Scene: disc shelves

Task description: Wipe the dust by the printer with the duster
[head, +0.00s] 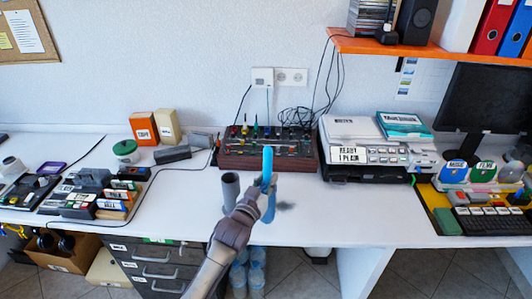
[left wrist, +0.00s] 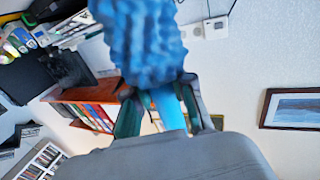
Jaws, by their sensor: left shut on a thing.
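My left gripper (head: 262,190) is over the front middle of the white desk, shut on the blue duster (head: 267,163). In the left wrist view the duster's fluffy blue head (left wrist: 140,40) stands out beyond the fingers, with its smooth light-blue handle (left wrist: 168,110) between them. In the head view the duster looks roughly upright, partly hidden by my gripper. A grey dust smudge (head: 286,206) lies on the desk just right of the duster; whether they touch is unclear. The printer (head: 365,148) stands farther back right. My right gripper is not in view.
A grey cup (head: 231,187) stands close left of my gripper. A brown rack of tools (head: 268,150) is behind. A keyboard (head: 492,220) and monitor (head: 485,112) are at right, with an orange shelf (head: 430,48) above. The desk between dust and printer is clear.

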